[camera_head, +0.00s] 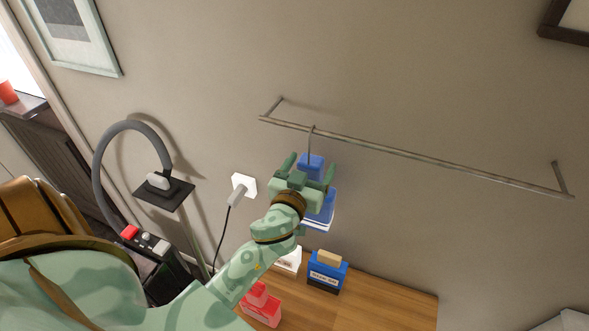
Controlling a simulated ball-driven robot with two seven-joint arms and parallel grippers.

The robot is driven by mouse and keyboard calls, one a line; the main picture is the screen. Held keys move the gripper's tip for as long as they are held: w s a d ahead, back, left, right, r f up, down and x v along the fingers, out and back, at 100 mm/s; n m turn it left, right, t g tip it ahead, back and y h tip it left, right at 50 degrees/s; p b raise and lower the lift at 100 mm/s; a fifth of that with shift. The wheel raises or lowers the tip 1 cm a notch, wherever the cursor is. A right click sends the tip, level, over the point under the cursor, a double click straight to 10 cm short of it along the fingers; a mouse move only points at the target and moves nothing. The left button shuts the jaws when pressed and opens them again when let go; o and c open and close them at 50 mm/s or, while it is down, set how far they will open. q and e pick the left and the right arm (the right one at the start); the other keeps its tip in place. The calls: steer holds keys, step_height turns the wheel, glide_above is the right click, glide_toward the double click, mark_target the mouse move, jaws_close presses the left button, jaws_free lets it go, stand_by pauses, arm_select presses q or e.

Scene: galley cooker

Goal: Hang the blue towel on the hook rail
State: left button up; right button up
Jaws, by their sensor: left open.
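The hook rail (400,152) is a thin metal bar on the wall, held by a bracket at each end. A blue item (321,208), which I take to be the blue towel, hangs below the rail's left part. A thin metal hook (311,145) rises from it, and its top appears to be over the bar. My left gripper (309,168) is open, with its green fingers on either side of the item's narrow upper part. The gripper hides the item's middle; I cannot tell whether the fingers touch it. My right gripper is out of view.
A wooden counter (390,298) below holds a blue box (327,272), a red box (262,303) and a white item (288,261). A plug sits in a wall socket (244,186). A grey hose (108,147) arches at left.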

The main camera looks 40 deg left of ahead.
arm_select(q)
steer(key=b+v, duration=0.4)
steer(key=v, duration=1)
steer(key=shift+s, duration=0.2)
